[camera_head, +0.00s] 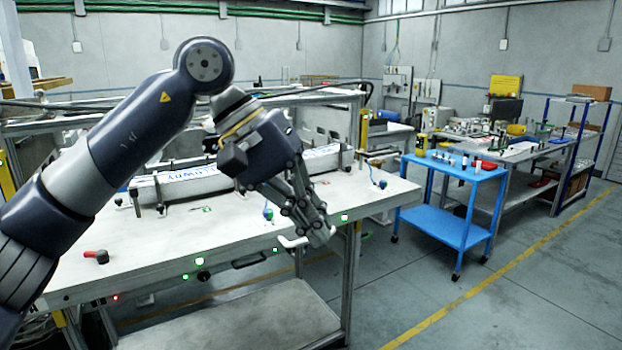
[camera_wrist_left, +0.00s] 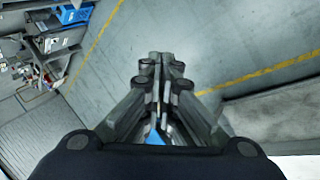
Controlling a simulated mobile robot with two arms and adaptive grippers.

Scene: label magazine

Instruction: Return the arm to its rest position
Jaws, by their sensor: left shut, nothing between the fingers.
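My left arm comes in from the left in the head view and reaches over the white workbench (camera_head: 150,250). My left gripper (camera_head: 318,236) is shut and empty at the bench's front right corner, its fingers pointing down and to the right. In the left wrist view the gripper's fingers (camera_wrist_left: 158,85) are together, with bare grey floor beyond them. A long grey label magazine (camera_head: 185,187) with white, blue-printed labels lies across the bench behind the gripper; the arm hides its middle. My right gripper does not show.
A red-handled part (camera_head: 97,256) lies on the bench at the left. Small knobs (camera_head: 268,213) stand near the front edge. A blue trolley (camera_head: 430,220) with small items stands to the right. Open floor with a yellow line (camera_head: 480,287) lies in front of it.

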